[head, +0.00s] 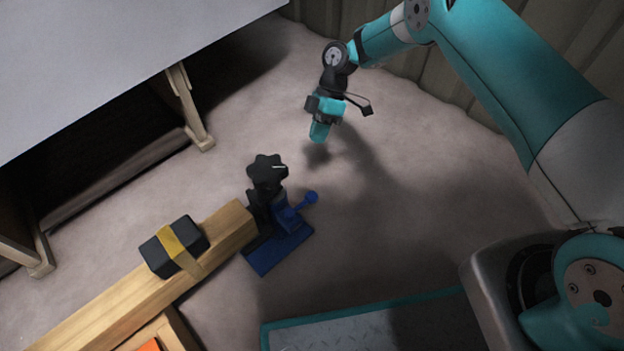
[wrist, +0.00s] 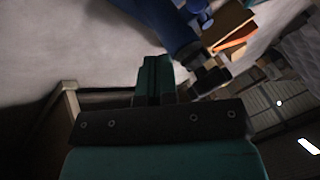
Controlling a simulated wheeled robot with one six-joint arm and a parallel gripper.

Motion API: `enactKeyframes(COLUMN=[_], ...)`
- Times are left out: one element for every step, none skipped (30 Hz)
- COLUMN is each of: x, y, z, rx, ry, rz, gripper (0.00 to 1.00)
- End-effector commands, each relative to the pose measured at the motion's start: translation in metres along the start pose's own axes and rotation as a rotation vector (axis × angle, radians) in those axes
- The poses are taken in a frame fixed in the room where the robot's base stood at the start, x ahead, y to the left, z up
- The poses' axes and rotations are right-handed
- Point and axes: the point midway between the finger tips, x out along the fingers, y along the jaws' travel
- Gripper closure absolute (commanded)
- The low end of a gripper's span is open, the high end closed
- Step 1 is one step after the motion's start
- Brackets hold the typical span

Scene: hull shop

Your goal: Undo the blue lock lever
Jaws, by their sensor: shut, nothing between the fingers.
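The blue lock lever (head: 305,203), with a round knob at its end, sticks out to the upper right from a blue base (head: 278,248) on the floor. A black clamp body with a star-shaped knob (head: 267,171) stands at the base, by the end of the wooden beam. My gripper (head: 319,132) is shut and empty, in the air above and behind the lever, apart from it. Its closed fingers (wrist: 153,80) show in the wrist view. Blue parts (wrist: 200,10) show at the top of that view, but I cannot tell which part is the lever.
A wooden beam (head: 120,305) runs to the lower left, with a black block (head: 160,256) strapped on it by a yellow band. A grey-topped bench (head: 110,60) stands at the upper left. Corrugated wall panels are at the back. The floor right of the lever is clear.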

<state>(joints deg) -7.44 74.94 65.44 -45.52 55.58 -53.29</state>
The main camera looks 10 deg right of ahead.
Motion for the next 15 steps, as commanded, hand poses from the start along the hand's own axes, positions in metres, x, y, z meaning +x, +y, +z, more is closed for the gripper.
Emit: enactKeyframes(x=[0.013, 0.019, 0.028, 0.034, 0.041, 0.051, 0.058, 0.064, 0.073, 0.08, 0.086, 0.095, 0.095, 0.095, 0.098], y=[0.001, 0.001, 0.001, 0.002, 0.002, 0.002, 0.002, 0.002, 0.002, 0.002, 0.002, 0.002, -0.002, -0.006, -0.01], z=[0.001, 0.002, 0.002, 0.002, 0.002, 0.002, 0.002, 0.002, 0.003, 0.003, 0.002, 0.002, 0.002, 0.002, 0.002], rx=[-0.001, -0.001, -0.001, -0.001, 0.0, -0.001, -0.001, -0.001, 0.0, 0.0, 0.0, -0.001, 0.0, 0.0, 0.001], ry=[-0.001, -0.002, -0.001, -0.001, -0.001, -0.002, -0.002, -0.001, -0.002, -0.002, -0.001, -0.002, -0.001, -0.001, -0.001], rz=[-0.004, -0.004, -0.004, -0.004, -0.004, -0.004, -0.005, -0.004, -0.004, -0.004, -0.004, -0.004, -0.003, -0.001, -0.002], gripper=[1.0, 1.0, 1.0, 1.0, 1.0, 1.0, 1.0, 1.0, 1.0, 1.0, 1.0, 1.0, 1.0, 1.0, 1.0])
